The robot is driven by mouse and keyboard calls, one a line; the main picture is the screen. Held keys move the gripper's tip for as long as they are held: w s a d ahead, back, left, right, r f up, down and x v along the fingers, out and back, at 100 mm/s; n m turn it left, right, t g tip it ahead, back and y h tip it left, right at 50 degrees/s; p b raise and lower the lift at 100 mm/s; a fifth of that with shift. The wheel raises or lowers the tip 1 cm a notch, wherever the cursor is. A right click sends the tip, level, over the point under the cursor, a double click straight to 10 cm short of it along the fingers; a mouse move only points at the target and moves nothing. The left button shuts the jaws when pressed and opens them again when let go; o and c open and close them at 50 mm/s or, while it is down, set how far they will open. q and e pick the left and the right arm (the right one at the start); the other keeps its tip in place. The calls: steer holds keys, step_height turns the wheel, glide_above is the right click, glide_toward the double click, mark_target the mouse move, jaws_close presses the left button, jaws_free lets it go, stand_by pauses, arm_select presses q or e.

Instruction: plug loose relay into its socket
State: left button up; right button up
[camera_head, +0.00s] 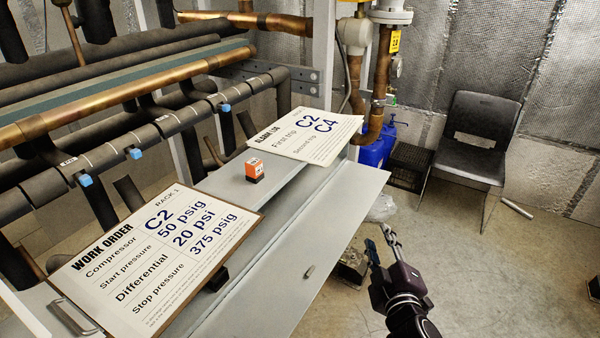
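An orange relay (254,168) with a white label and a dark base stands loose on the grey cabinet top, between two printed boards. My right gripper (378,238) is at the lower right, beyond the right edge of the grey panel and well apart from the relay. Its two fingers are spread with nothing between them. My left gripper does not show. I cannot make out any relay socket in this view.
The work order board (160,255) lies at the front left, the alarm log board (308,137) behind the relay. A grey panel (325,240) with a small latch slopes down on the right. Pipes (130,88) run at left. A black chair (475,145) stands on open floor.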

steer(key=a+r+n+t+y, duration=0.3)
steer(key=a+r+n, duration=0.15)
steer(key=r, duration=0.65)
steer(key=a+r+n+t+y, duration=0.3)
steer(key=r+n+y, duration=0.15)
steer(key=r, duration=0.65)
steer(key=s+a+r+n+g+y, duration=0.2)
steer(key=a+r+n+g+y, duration=0.3)
steer(key=a+n+y, duration=0.75)
steer(key=n+g+h, duration=0.5)
steer(key=n+g, duration=0.3)
steer(key=n, duration=0.7)
glide_toward(259, 168)
steer(key=p+x, duration=0.1)
steer(key=x, duration=0.8)
steer(key=shift+w+a, duration=0.1)
steer(key=shift+a, duration=0.05)
steer(key=shift+x, duration=0.85)
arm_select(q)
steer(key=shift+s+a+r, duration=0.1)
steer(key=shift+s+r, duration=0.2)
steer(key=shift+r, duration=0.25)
